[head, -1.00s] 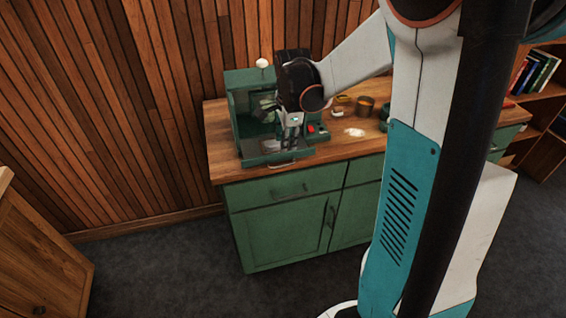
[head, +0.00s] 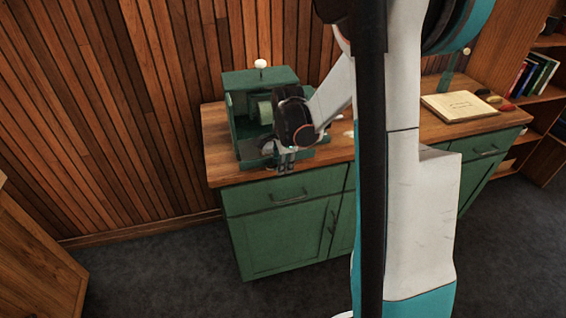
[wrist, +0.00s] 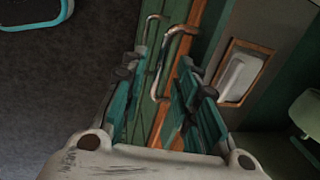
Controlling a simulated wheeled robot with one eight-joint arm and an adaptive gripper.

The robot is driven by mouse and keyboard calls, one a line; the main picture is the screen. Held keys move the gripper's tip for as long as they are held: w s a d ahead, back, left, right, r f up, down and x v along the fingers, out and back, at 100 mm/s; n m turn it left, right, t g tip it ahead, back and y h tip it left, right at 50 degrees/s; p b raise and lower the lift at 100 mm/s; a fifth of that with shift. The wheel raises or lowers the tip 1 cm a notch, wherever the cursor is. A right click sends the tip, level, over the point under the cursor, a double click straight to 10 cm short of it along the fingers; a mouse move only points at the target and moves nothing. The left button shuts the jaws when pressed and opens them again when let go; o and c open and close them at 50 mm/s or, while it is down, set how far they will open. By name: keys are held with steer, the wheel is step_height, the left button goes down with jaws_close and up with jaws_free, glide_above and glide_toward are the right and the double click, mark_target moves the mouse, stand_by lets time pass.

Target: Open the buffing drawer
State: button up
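The green buffing machine (head: 258,78) stands on the wooden counter, its roller (head: 264,108) showing. A curved metal handle on the machine's low front shows in the wrist view (wrist: 173,62), above the counter edge. My gripper (head: 286,166) is at this front, pointing down. In the wrist view my gripper (wrist: 160,78) has its teal fingers apart, with the handle between them in the picture; contact cannot be told. A pale block in a wood-framed recess (wrist: 239,76) lies right of the handle. In the head view my gripper hides much of the machine's front.
Below is a green cabinet (head: 283,235) with a drawer handle (head: 289,197), also seen in the wrist view (wrist: 150,42). A wooden cabinet (head: 40,250) stands at left. The floor between is clear.

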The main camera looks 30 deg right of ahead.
jaws_close()
steer(key=shift+s+a, duration=0.2)
steer(key=shift+s, duration=0.55)
steer(key=shift+s+a, duration=0.2)
steer(key=shift+s, duration=0.55)
jaws_free()
steer(key=shift+w, duration=0.15)
step_height(320, 180, up, 16)
steer(key=s+p, duration=0.2)
steer(key=p, duration=0.8)
steer(key=shift+s+a+f+p, duration=0.15)
steer(key=shift+s+a+p, duration=0.15)
steer(key=shift+s+p, duration=0.1)
step_height(320, 180, up, 12)
steer(key=s, duration=0.2)
steer(key=shift+a+f, duration=0.15)
steer(key=shift+a, duration=0.2)
